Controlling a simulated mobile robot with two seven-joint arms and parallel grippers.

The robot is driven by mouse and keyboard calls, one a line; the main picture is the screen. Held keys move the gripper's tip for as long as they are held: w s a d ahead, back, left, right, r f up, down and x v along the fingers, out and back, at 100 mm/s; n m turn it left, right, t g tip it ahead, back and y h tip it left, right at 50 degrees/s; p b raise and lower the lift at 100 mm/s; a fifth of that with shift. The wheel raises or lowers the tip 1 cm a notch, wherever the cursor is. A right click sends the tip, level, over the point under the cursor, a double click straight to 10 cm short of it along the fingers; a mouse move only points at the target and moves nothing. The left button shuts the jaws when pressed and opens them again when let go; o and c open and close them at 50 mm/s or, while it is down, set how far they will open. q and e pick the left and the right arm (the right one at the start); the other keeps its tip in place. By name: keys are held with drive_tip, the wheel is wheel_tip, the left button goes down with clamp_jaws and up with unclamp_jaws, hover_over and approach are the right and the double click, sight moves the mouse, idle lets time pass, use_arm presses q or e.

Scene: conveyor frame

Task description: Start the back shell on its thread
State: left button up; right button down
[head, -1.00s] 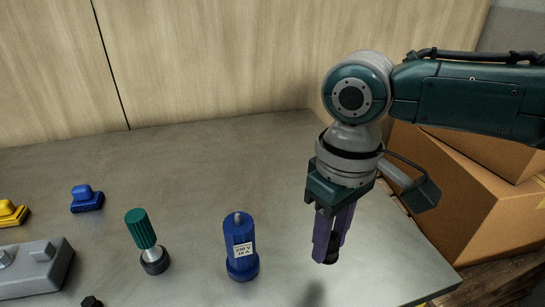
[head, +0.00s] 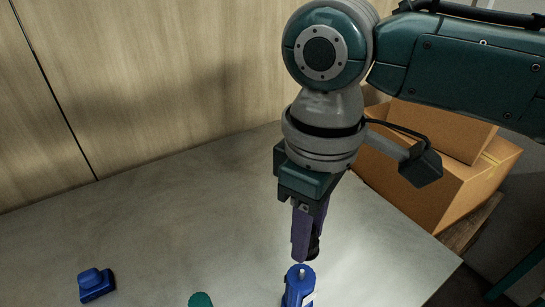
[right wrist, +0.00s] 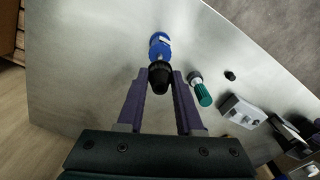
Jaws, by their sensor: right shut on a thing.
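The blue connector body (head: 299,288) stands upright on the grey table at the bottom edge of the head view, partly cut off. It also shows in the right wrist view (right wrist: 159,46), just beyond the fingertips. My right gripper (head: 308,248), with purple fingers, is shut on the black back shell (right wrist: 160,76). In the head view the shell (head: 314,250) shows partly behind the fingers, close above the connector and slightly right of its top. I cannot tell whether shell and connector touch. My left gripper is not in view.
A green-handled tool (right wrist: 203,95) stands near the connector. A small black part (right wrist: 230,76) and a grey block (right wrist: 243,112) lie farther right in the wrist view. A blue block (head: 96,284) is at the left. Cardboard boxes (head: 420,180) are beyond the table's right edge.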

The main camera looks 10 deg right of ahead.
drive_tip(key=shift+r+p, duration=0.15)
drive_tip(key=shift+p, duration=0.5)
wheel_tip(320, 180, down, 5)
drive_tip(key=b, duration=0.3)
drive_tip(key=shift+r, duration=0.1)
drive_tip(key=shift+p, duration=0.35)
drive_tip(key=shift+p, duration=0.3)
